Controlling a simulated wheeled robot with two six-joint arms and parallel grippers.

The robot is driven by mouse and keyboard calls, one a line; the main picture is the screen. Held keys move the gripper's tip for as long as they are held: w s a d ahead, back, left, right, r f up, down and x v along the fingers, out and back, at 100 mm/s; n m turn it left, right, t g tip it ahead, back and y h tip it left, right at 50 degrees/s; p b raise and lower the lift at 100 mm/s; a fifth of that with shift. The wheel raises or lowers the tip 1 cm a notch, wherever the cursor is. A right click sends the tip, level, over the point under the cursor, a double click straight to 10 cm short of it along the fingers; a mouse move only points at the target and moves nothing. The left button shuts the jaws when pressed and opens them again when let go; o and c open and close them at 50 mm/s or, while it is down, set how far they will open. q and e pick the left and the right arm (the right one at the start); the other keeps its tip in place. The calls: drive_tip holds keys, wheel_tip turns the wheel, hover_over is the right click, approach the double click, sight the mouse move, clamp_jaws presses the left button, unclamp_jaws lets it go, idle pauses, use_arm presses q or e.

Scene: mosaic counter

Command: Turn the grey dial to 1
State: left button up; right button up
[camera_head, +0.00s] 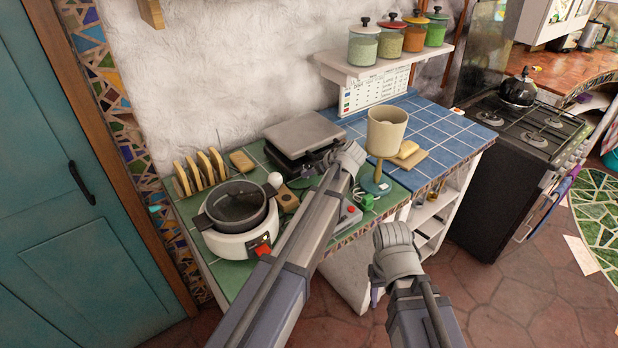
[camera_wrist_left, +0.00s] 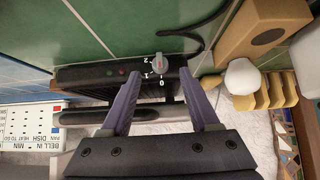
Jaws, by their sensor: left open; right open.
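The grey dial (camera_wrist_left: 160,63) sits on the front face of a black appliance with a grey lid, the press (camera_head: 303,133). White marks 0, 1 and 2 stand around the dial in the left wrist view; I cannot tell which one it points to. My left gripper (camera_wrist_left: 161,77) is open, with its two purple fingers apart on either side of the dial and no clear contact. In the head view my left arm hides the dial. My right gripper (camera_head: 376,296) is open and low in front of the counter, away from the dial, its fingers mostly hidden.
A white cooker with a dark pot (camera_head: 240,205) and a toast rack (camera_head: 199,172) stand left of the press. A beige cup-shaped vessel (camera_head: 386,130) on a stand is to the right. A black cable (camera_wrist_left: 205,30) lies on the green tiles near the dial. The blue-tiled counter (camera_head: 440,130) has free room.

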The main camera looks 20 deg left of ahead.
use_arm(q)
drive_tip(key=b+x, duration=0.2)
drive_tip(key=x, duration=0.2)
drive_tip(key=shift+s, duration=0.1)
clamp_jaws()
idle(0.3)
